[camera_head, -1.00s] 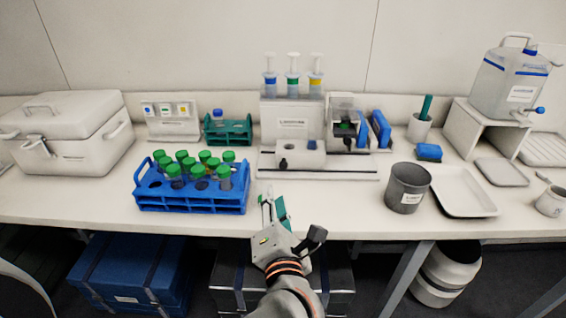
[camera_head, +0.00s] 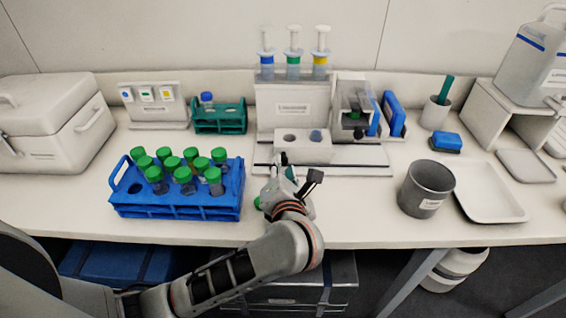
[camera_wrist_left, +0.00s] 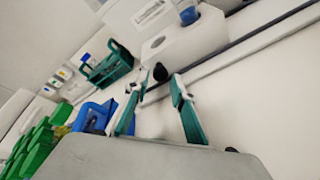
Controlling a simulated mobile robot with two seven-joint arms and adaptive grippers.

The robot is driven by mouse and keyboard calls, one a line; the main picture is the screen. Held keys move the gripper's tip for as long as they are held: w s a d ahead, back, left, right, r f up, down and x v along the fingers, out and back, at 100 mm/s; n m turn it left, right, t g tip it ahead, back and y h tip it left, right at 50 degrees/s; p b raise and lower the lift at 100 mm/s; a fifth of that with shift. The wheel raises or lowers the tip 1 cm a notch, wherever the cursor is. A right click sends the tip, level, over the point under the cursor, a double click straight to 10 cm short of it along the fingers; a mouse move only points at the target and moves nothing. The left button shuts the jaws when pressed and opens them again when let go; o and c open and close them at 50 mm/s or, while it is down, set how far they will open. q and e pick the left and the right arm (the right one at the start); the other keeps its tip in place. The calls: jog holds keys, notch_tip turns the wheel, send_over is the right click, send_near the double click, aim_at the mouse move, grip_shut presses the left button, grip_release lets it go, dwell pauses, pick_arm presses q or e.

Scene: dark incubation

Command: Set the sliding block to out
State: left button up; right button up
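The sliding block (camera_head: 303,148) is white with two holes in its top and sits on the rail base (camera_head: 350,170) at the back middle of the bench. Its right hole holds something blue; the left one looks empty. In the left wrist view the block (camera_wrist_left: 185,45) shows at the top, with its dark round knob (camera_wrist_left: 160,72) facing me. My left gripper (camera_head: 282,172) is just in front of the block. Its teal fingers (camera_wrist_left: 155,100) are apart, with the knob ahead in the gap between them; I cannot tell whether they touch it. My right gripper is not in view.
A blue rack (camera_head: 180,210) of green-capped tubes stands left of my left gripper. A green rack (camera_head: 220,126) is behind it. A grey cup (camera_head: 426,190) and a white tray (camera_head: 490,200) are to the right. Bare bench lies between gripper and cup.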

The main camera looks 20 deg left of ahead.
pick_arm(q)
jog(key=shift+x, duration=0.95)
jog(key=shift+w+a+f, duration=0.1)
jog(key=shift+w, duration=0.2)
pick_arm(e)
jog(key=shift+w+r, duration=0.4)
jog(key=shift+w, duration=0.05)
pick_arm(q)
grip_shut()
jog(key=shift+a, duration=0.25)
jog(key=shift+s+a, duration=0.3)
jog(key=shift+a, duration=0.6)
jog(key=shift+s+a, duration=0.25)
jog(key=shift+a, duration=0.6)
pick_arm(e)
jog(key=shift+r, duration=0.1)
